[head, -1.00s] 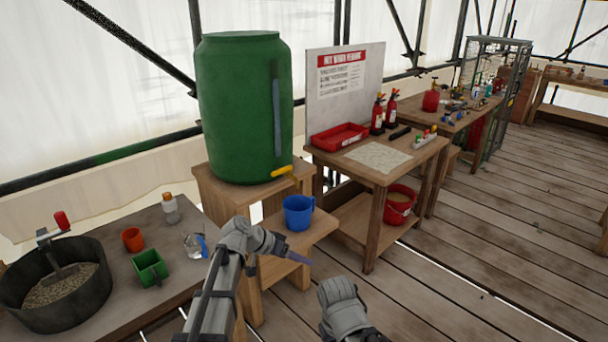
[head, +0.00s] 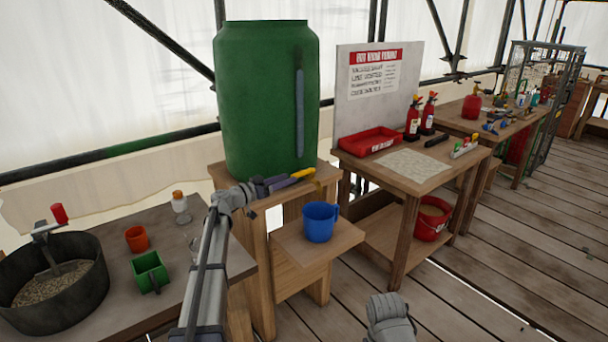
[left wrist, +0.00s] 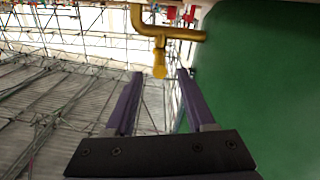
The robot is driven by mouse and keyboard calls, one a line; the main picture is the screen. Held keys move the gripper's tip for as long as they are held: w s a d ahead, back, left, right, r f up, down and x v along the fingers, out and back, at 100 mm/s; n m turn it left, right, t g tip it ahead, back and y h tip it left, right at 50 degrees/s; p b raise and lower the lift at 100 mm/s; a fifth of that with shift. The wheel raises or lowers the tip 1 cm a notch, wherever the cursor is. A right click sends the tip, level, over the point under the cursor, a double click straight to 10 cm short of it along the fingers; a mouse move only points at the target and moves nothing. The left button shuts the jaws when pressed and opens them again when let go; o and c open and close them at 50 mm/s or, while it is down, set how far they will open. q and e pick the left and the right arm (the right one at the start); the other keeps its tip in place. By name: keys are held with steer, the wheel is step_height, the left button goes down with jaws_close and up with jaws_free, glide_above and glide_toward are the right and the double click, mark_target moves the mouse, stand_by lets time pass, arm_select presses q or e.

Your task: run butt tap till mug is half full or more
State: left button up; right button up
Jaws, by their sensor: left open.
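The green water butt (head: 265,100) stands on a wooden stand, with a yellow tap (head: 303,173) low on its front. The blue mug (head: 319,223) stands upright on the stand's lower shelf, below the tap; its contents cannot be made out. My left gripper (head: 280,184) is beside the tap, at the butt's front. In the left wrist view its purple fingers (left wrist: 160,75) are open and empty. The tap (left wrist: 160,45) shows there ahead of the fingertips, its downward end between them in the picture. My right gripper is not visible; only part of that arm shows.
The stand's lower shelf (head: 285,235) has bare wood around the mug. A bench at left holds a black tub (head: 95,285), an orange cup (head: 138,239) and a green scoop (head: 150,272). A table at right carries a red tray (head: 370,141) and extinguishers.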

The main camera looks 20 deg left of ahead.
mark_target(309, 171)
arm_select(q)
steer(key=x, duration=0.7)
steer(key=shift+w+d, duration=0.2)
jaws_close()
stand_by(1.2)
